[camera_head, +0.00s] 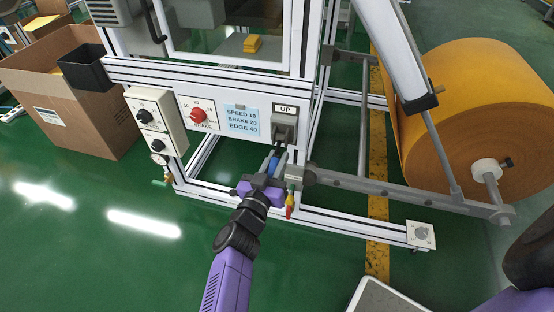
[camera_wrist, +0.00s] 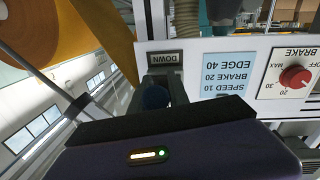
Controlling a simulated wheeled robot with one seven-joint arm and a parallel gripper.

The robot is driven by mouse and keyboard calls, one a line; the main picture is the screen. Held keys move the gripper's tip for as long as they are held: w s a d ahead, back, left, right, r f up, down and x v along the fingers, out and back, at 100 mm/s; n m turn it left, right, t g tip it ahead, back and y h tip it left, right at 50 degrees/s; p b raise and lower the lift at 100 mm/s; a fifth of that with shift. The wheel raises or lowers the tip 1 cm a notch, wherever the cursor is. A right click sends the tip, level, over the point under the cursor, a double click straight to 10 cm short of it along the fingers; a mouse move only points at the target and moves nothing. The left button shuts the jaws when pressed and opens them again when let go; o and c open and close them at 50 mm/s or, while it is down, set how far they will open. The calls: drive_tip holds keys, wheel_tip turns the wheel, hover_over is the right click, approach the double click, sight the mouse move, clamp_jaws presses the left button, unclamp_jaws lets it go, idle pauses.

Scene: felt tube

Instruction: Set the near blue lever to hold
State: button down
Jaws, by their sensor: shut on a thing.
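The near blue lever (camera_head: 272,164) sticks out low on the frame's front, under a grey bracket and a plate marked UP (camera_head: 285,109). My gripper (camera_head: 274,166) is shut on it, with the fingers on both sides. In the wrist view the lever's round blue end (camera_wrist: 155,97) shows between the dark fingers. I see no hold mark, and the fingers hide part of the lever.
A red-tipped handle (camera_head: 289,211) hangs just right of my gripper. A red brake knob (camera_head: 198,115) and a settings card (camera_head: 241,118) are to the left. A large orange roll (camera_head: 470,120) stands at right, a cardboard box (camera_head: 65,105) at left.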

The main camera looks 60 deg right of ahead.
sight(276, 157)
drive_tip(key=shift+s+r+p, duration=0.1)
drive_tip(key=shift+r+p, duration=0.05)
drive_tip(key=shift+p, duration=0.45)
drive_tip(key=y+p, duration=0.1)
drive_tip(key=p, duration=0.2)
drive_tip(key=r+y+p, duration=0.1)
drive_tip(key=p, duration=0.3)
drive_tip(key=shift+s+a+r, duration=0.15)
drive_tip(key=shift+a+r, duration=0.05)
drive_tip(key=shift+a, duration=0.1)
drive_tip(key=y+p, duration=0.1)
drive_tip(key=p, duration=0.3)
drive_tip(key=r+g+y+p, duration=0.1)
drive_tip(key=p, duration=0.4)
drive_tip(key=shift+a, duration=0.35)
drive_tip(key=shift+s+g+y+p, duration=0.1)
drive_tip(key=shift+g+y+p, duration=0.3)
drive_tip(key=shift+p, duration=0.5)
drive_tip(key=shift+a+y+p, duration=0.1)
drive_tip(key=shift+y+p, duration=0.4)
drive_tip(key=shift+p, duration=0.45)
drive_tip(key=c, duration=1.3)
unclamp_jaws()
drive_tip(key=shift+o, duration=0.2)
